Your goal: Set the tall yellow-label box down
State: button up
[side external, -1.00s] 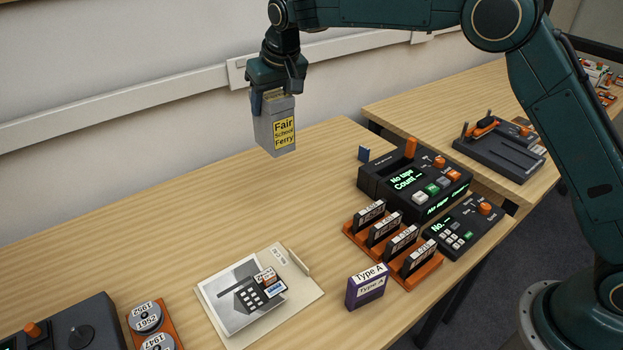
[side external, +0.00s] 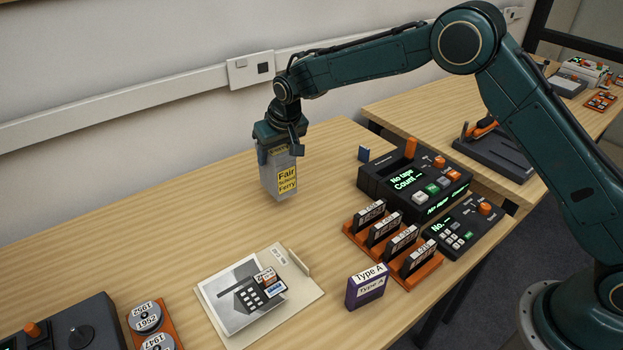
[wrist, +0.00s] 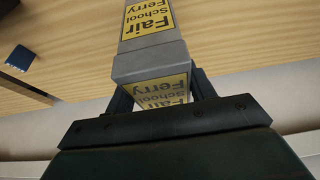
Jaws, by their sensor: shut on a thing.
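The tall grey box with a yellow label reading "Fair School Ferry" (side external: 280,190) is upright at the back of the wooden table (side external: 130,240). My gripper (side external: 279,152) is shut on its upper part from above. The box's foot is at or just above the tabletop; I cannot tell whether it touches. In the wrist view the box (wrist: 150,52) points away from my gripper (wrist: 160,100), with its yellow label facing the camera. The side of the box away from the side camera is hidden.
A black "No tape" device (side external: 415,183), an orange rack of cassettes (side external: 425,268) and a purple "Type A" box (side external: 365,288) stand to the right. A clipboard with a photo (side external: 310,290) lies in front. A small blue block (side external: 364,154) is at the back. Table left of the box is clear.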

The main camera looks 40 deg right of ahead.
jog(key=shift+f, duration=2.05)
jog(key=shift+f, duration=0.15)
jog(key=o, duration=1.2)
jog(key=shift+o, duration=0.2)
jog(key=shift+v, duration=6.1)
jog(key=shift+w, duration=0.1)
